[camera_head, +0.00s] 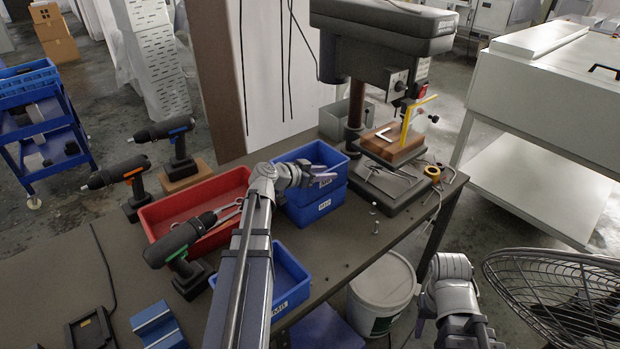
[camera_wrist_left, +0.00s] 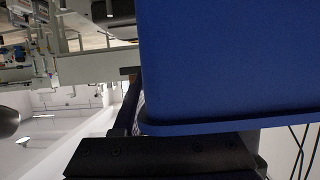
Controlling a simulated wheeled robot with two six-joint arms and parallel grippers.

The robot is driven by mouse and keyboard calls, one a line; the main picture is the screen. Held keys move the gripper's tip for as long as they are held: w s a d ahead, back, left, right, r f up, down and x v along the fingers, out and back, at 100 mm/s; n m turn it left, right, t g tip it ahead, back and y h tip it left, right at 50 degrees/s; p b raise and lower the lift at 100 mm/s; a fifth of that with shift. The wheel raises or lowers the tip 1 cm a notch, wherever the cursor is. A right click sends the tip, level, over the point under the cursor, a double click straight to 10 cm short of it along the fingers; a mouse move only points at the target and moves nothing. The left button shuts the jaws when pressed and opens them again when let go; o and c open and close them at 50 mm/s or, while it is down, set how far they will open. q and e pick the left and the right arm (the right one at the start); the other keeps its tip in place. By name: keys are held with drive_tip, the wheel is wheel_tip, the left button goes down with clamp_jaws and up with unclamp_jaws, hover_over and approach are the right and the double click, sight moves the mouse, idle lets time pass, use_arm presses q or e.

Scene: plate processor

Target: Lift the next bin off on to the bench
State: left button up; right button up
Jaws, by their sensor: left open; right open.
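Two blue bins stand stacked on the bench (camera_head: 345,235), the upper bin (camera_head: 337,192) on the lower bin (camera_head: 300,217). My left gripper (camera_head: 325,175) is open at the upper bin's near side, its fingers close to the rim and label. In the left wrist view a blue bin wall (camera_wrist_left: 235,65) fills the upper right, with a dark finger (camera_wrist_left: 160,157) just below its edge. Whether they touch is unclear. Another blue bin (camera_head: 292,299) stands nearer, partly hidden by my left arm. My right arm shows at lower right; its fingertips are out of frame.
A red bin (camera_head: 160,211) and several cordless drills (camera_head: 178,250) stand left of the blue bins. A drill press (camera_head: 385,40) stands at the bench's far end. A white bucket (camera_head: 383,290) and a fan (camera_head: 560,290) are beyond the bench edge.

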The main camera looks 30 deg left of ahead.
use_arm(q)
drive_tip(key=shift+w+f, duration=0.15)
drive_tip(key=shift+w, duration=0.1)
clamp_jaws()
idle(1.3)
